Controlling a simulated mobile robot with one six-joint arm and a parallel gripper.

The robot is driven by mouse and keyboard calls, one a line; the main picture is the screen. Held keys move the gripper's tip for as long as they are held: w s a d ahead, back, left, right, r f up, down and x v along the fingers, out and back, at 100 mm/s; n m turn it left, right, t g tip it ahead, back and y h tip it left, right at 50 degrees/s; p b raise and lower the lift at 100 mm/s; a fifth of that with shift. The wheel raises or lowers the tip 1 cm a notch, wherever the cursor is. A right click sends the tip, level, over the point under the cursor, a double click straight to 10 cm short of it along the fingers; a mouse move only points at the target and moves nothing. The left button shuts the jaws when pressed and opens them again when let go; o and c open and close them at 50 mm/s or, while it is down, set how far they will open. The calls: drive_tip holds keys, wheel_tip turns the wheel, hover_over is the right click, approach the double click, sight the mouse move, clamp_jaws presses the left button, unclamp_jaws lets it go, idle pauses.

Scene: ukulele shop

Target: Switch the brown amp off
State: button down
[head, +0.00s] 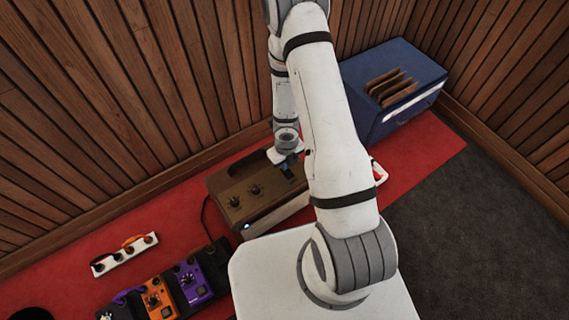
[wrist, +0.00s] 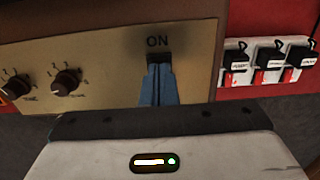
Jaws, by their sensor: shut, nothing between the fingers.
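The brown amp (head: 228,186) stands on the red carpet by the wall. Its knobs face up in the head view, and a small blue light glows at its front left corner. In the wrist view its tan panel (wrist: 110,75) carries knobs at the left and the word ON above a dark switch (wrist: 158,58). My gripper (wrist: 158,72) is shut, its blue fingertips together at the lower edge of that switch. The fingers hide most of the switch, so its position and any contact cannot be told. In the head view my gripper (head: 289,168) is over the amp's right part, partly hidden by my arm.
A blue case (head: 410,65) with brown slats on top stands at the back right. A white power strip (head: 125,254) lies at the left; its plugs show in the wrist view (wrist: 270,62). Orange (head: 158,297) and purple (head: 192,281) pedals sit at the front left.

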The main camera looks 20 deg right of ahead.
sight(288, 171)
drive_tip(key=shift+s+d+b, duration=0.2)
drive_tip(key=shift+s+b, duration=0.45)
drive_tip(key=shift+r, duration=0.1)
drive_tip(key=shift+r, duration=0.1)
wheel_tip(288, 171, up, 14)
drive_tip(key=p, duration=1.4)
drive_tip(key=shift+w+a+p, duration=0.2)
drive_tip(key=shift+w+p, duration=0.4)
drive_tip(key=shift+p, duration=0.55)
drive_tip(key=shift+f, duration=0.2)
